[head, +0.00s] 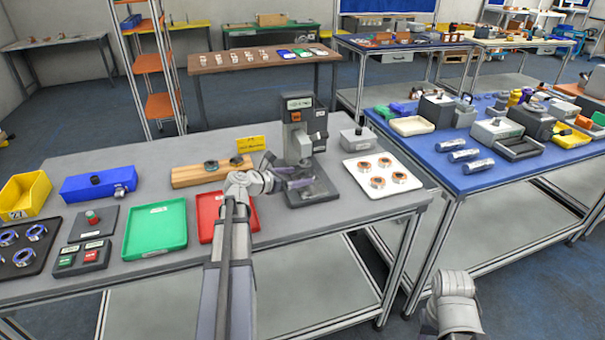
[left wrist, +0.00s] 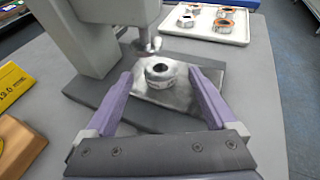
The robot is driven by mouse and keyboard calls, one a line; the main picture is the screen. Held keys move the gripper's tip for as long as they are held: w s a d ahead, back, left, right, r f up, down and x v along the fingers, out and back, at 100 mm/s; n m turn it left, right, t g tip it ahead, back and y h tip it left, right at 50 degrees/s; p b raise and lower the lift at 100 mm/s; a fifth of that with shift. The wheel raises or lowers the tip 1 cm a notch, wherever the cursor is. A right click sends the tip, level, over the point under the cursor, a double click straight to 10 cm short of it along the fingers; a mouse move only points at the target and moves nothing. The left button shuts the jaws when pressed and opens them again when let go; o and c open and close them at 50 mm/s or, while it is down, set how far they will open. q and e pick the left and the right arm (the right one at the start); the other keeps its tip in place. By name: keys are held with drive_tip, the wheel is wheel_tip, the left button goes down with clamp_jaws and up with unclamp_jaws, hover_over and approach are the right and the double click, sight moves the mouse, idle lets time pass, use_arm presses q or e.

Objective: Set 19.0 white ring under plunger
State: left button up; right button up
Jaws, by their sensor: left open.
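The grey press (head: 297,135) stands on the grey table, with its plunger (left wrist: 148,46) over a metal base plate (left wrist: 200,97). A whitish ring (left wrist: 160,73) with a dark hole lies flat on that plate, close to the plunger tip. I cannot tell whether it is centred under it. My left gripper (head: 301,180) is at the press base. Its purple fingers (left wrist: 160,76) are open on either side of the ring, with gaps between. In the head view the ring is hidden or too small to make out. My right gripper is out of view; only part of that arm shows.
A white tray (head: 362,181) with several copper-and-white rings is right of the press. A wooden block (head: 190,179), a yellow sign (head: 250,144), a red tray (head: 206,228) and a green tray (head: 155,228) are to the left. A grey box (head: 357,139) stands behind the white tray.

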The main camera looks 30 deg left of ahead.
use_arm(q)
drive_tip(key=p+v, duration=0.2)
drive_tip(key=v, duration=0.6)
drive_tip(key=shift+s+a+r, duration=0.1)
drive_tip(key=shift+s+r, duration=0.05)
drive_tip(key=shift+s, duration=0.15)
drive_tip(key=d+f+m+g, duration=0.1)
drive_tip(key=d+m, duration=0.1)
drive_tip(key=d, duration=0.2)
drive_tip(key=w+d+f+m+g+h, duration=0.1)
drive_tip(key=d+m, duration=0.2)
drive_tip(key=d, duration=0.2)
drive_tip(key=d+f+m+g+h+p, duration=0.1)
drive_tip(key=d+f+m+g, duration=0.1)
drive_tip(key=d, duration=0.3)
drive_tip(key=shift+w+d+f+m, duration=0.1)
drive_tip(key=shift+w+m, duration=0.05)
drive_tip(key=shift+m, duration=0.45)
drive_tip(key=s+d+f+m+g, duration=0.2)
drive_tip(key=d+m, duration=0.2)
drive_tip(key=d, duration=0.2)
drive_tip(key=s+d+f+m+g, duration=0.1)
drive_tip(key=d+f+m+g, duration=0.15)
drive_tip(key=d+m, duration=0.35)
drive_tip(key=s+d+f+m+g+y+p, duration=0.2)
drive_tip(key=s+d+m+g+y, duration=0.3)
drive_tip(key=s+d+m, duration=0.9)
drive_tip(key=shift+d+f+m+y, duration=0.35)
drive_tip(key=shift+m+y, duration=0.65)
drive_tip(key=shift+m, duration=1.3)
